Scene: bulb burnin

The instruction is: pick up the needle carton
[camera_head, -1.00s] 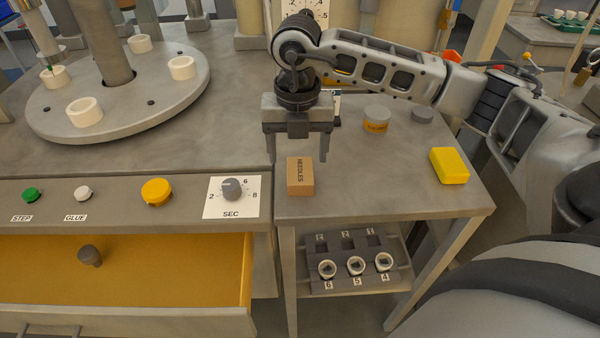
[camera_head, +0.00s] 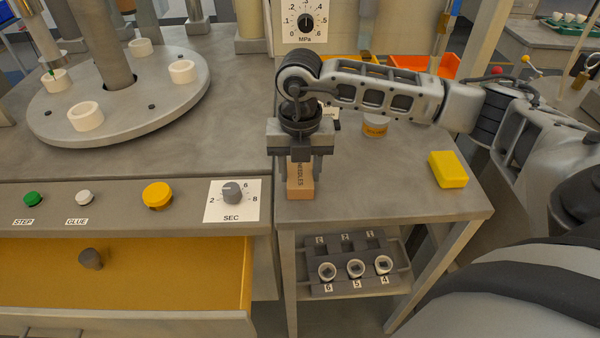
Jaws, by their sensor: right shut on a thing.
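The needle carton (camera_head: 300,187) is a small brown box lettered NEEDLES, standing on the grey side table near its left edge. My right gripper (camera_head: 301,178) has come down over it from above, with one finger on each side, shut on it. The upper part of the carton is partly hidden by the gripper. I cannot tell whether the carton has left the table top. My left gripper is not in view.
A yellow block (camera_head: 447,169) lies to the right on the side table (camera_head: 400,200). A rotary plate (camera_head: 130,110) with white rings is at left. An open yellow drawer (camera_head: 170,270) juts out in front.

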